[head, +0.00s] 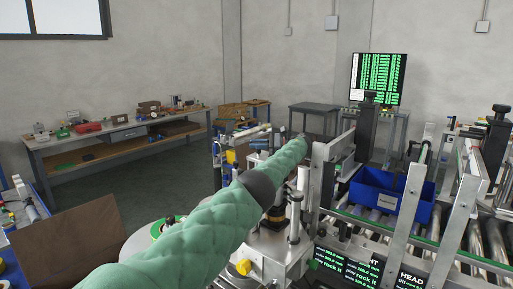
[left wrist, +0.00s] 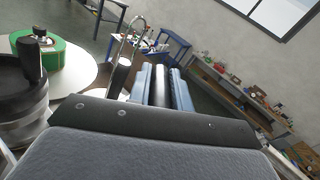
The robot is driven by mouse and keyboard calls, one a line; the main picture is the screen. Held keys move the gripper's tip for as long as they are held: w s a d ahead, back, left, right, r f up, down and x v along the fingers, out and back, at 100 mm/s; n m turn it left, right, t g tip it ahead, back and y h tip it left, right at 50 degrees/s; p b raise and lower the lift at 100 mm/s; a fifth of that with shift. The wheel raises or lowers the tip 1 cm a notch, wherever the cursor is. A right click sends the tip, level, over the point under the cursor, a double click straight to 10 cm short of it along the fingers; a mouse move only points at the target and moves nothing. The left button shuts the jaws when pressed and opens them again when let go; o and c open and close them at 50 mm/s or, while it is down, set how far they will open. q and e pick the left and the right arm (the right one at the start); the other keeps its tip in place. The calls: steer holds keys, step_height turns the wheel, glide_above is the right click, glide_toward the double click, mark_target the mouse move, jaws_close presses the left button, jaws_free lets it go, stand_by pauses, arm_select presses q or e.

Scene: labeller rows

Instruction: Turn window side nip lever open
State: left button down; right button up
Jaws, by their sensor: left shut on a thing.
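My left arm reaches in green sleeving from the bottom of the head view to the labeller. My left gripper (head: 304,139) is at its far end, small and mostly hidden beside an upright metal plate (head: 322,165). In the left wrist view, the pale blue fingers of my left gripper (left wrist: 161,76) are shut on a dark, rounded bar (left wrist: 160,88), which looks like the nip lever's handle. The lever's pivot and its angle are hidden behind the wrist housing. My right gripper is not in view.
A bent chrome rod (left wrist: 137,24) and a dark roller (left wrist: 118,78) stand close left of the fingers. In the head view, a yellow knob (head: 243,267) is below my arm. A blue bin (head: 370,197) sits on the roller conveyor at right. A workbench (head: 120,135) is far off at left.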

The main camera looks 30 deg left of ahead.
arm_select(q)
steer(key=shift+r, duration=0.2)
steer(key=c, duration=1.4)
jaws_free()
steer(key=shift+w, duration=0.1)
steer(key=shift+o, duration=0.5)
steer(key=shift+f, duration=0.2)
